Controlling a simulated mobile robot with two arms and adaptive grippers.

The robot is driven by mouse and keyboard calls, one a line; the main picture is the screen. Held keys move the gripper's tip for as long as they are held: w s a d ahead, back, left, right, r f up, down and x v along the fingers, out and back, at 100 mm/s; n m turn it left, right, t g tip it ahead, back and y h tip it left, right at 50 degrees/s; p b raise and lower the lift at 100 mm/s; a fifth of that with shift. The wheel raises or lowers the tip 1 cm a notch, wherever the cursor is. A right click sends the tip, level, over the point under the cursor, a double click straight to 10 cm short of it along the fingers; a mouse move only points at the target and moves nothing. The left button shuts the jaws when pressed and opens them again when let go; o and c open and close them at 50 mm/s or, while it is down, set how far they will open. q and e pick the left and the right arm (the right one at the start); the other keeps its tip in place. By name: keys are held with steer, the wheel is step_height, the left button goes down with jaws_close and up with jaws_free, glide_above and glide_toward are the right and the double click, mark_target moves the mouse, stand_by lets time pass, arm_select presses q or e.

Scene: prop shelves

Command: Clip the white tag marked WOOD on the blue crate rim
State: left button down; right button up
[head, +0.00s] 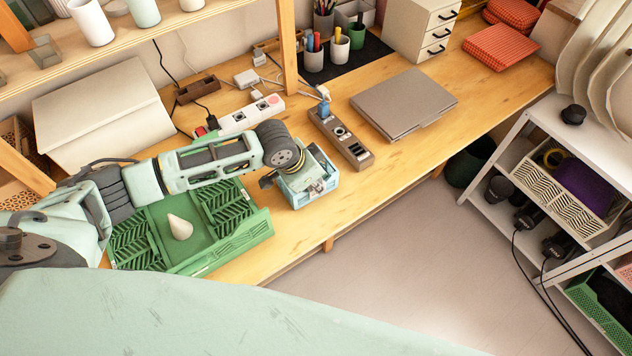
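My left arm reaches in from the left over the wooden bench. My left gripper (287,178) is at its end, pointing down, and its fingertips are not clear enough to tell open from shut. A small light-blue box-like shape (318,187) shows right under and beside the gripper. It may be the blue crate, but the gripper and wrist cover part of it. I cannot make out a white tag marked WOOD. My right gripper is not in view.
A green crate (262,226) holding a pale cone (180,227) sits left of the gripper. A power strip (342,139), another white power strip (250,117) and a grey laptop (404,101) lie behind. A white shelf rack (487,158) stands at right. The floor between is clear.

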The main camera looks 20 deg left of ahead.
arm_select(q)
steer(key=c, duration=1.6)
jaws_free()
steer(key=shift+c, duration=0.2)
steer(key=shift+r, duration=0.1)
steer(key=v, duration=1.2)
